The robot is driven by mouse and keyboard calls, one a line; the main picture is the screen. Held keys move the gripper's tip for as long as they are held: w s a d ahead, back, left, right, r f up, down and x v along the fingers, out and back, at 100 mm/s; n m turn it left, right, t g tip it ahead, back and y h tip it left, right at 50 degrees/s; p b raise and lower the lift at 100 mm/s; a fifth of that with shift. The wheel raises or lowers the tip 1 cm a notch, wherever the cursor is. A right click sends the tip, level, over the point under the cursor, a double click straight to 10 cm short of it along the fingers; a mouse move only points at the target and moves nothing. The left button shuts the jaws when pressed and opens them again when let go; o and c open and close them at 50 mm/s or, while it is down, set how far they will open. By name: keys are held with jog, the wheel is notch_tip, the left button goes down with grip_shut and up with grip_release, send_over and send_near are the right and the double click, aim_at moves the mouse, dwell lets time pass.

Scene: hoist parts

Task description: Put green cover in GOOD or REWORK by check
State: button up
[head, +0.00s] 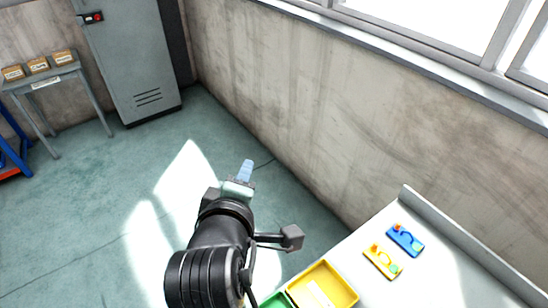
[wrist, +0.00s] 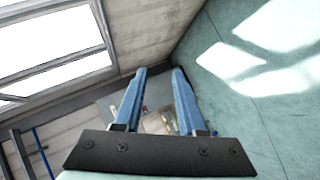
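No green cover can be made out in either view. My gripper (head: 245,172) is out over the floor in the head view, away from the white table. In the wrist view its two blue fingers (wrist: 159,72) stand apart with nothing held between them. A yellow tray (head: 349,299) with a pale label sits at the table's near left end. Part of a green tray (head: 277,300) shows beside it, mostly cut off by the picture edge. I cannot read GOOD or REWORK on either.
A yellow piece (head: 381,261) and a blue piece (head: 405,240), both with small coloured parts, lie on the white table (head: 448,272). A grey cabinet (head: 130,60) and a side table (head: 62,72) with several small boxes stand at the back left. Open floor lies between.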

notch_tip(320, 180, up, 19)
jog(key=w+d+m+t, duration=0.1)
jog(key=d+m+t, duration=0.1)
jog(key=m+t, duration=0.4)
jog(key=s+d+r+m+t, duration=0.1)
jog(key=s+r+m+t, duration=0.3)
jog(key=r, duration=0.7)
jog(key=s+d+r+m+t, duration=0.2)
jog(key=s+r+m+t, duration=0.2)
jog(key=s+r, duration=0.3)
notch_tip(320, 180, up, 4)
jog(key=shift+s+d+f+t, duration=0.1)
jog(key=shift+s+d+t, duration=0.1)
jog(key=shift+d+t, duration=0.1)
jog(key=shift+d, duration=0.1)
